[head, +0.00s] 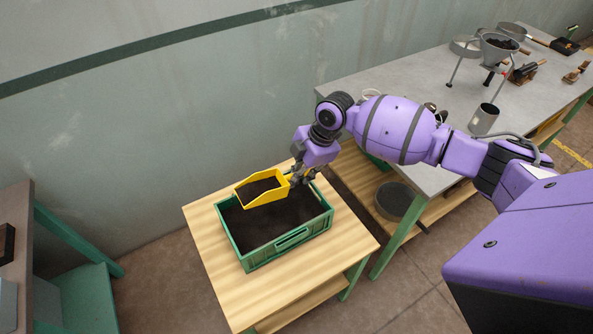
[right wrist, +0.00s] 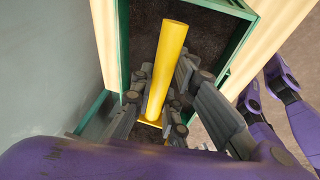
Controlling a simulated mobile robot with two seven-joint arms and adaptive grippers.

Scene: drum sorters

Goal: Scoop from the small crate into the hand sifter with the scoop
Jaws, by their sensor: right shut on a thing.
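The yellow scoop (head: 246,199) holds dark loose material and is over the back part of the small green crate (head: 291,240). The crate contains dark soil-like material. My right gripper (head: 302,175) is shut on the scoop's handle, at the crate's back right; in the right wrist view, the yellow handle (right wrist: 168,60) runs between its fingers. Whether the scoop touches the material in the crate is unclear. Round grey sieve-like pans stand on the work table (head: 462,47) and on its lower shelf (head: 398,203); I cannot tell which is the hand sifter. My left gripper is out of view.
The crate stands on a small wooden table (head: 212,262) near the wall. The grey work table (head: 385,78) on the right carries a filled funnel on a stand (head: 497,50), a metal cup (head: 484,120) and small tools. Another bench (head: 25,250) stands at left.

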